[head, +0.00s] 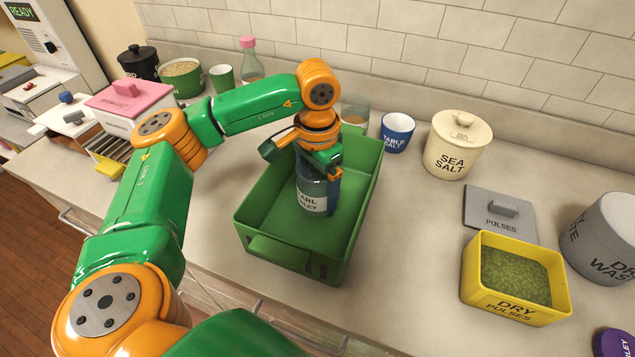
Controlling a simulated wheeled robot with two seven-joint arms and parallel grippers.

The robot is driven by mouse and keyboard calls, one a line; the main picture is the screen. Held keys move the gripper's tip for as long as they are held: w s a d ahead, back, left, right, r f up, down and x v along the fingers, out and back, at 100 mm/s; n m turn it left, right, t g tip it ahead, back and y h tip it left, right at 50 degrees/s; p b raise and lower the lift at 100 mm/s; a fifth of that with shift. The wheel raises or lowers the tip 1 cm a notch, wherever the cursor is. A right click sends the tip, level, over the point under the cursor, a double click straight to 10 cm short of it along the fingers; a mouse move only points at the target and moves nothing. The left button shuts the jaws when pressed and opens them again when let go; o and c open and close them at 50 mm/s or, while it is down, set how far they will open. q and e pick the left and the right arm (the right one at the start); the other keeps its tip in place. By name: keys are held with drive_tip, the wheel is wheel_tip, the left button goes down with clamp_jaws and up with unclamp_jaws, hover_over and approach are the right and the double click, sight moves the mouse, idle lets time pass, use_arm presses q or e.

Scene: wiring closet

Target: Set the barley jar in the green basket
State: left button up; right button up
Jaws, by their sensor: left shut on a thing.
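The green basket (290,262) stands on the counter in the middle of the head view, open at the top. The barley jar (312,201), dark with a pale label partly readable as pearl barley, is upright inside the basket's walls. My left gripper (322,172) comes down from above and is shut on the jar's upper part. The gripper hides the jar's top. I cannot tell whether the jar's base touches the basket floor. My right gripper is not in view.
Right of the basket are a blue table salt cup (397,132), a cream sea salt jar (458,144), a grey pulses lid (499,213) and a yellow dry pulses bin (515,308). A glass (355,114) stands behind the basket. Counter between basket and yellow bin is clear.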

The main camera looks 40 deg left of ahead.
sight(317, 186)
use_arm(q)
drive_tip(key=shift+w+f+b, duration=0.15)
drive_tip(key=shift+f+b, duration=0.25)
drive_tip(key=shift+f, duration=0.55)
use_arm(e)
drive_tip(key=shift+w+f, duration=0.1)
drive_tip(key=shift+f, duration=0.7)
use_arm(q)
drive_tip(key=shift+f+b, duration=0.35)
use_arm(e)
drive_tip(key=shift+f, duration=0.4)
use_arm(q)
drive_tip(key=o, duration=1.4)
drive_tip(key=shift+r, duration=3.8)
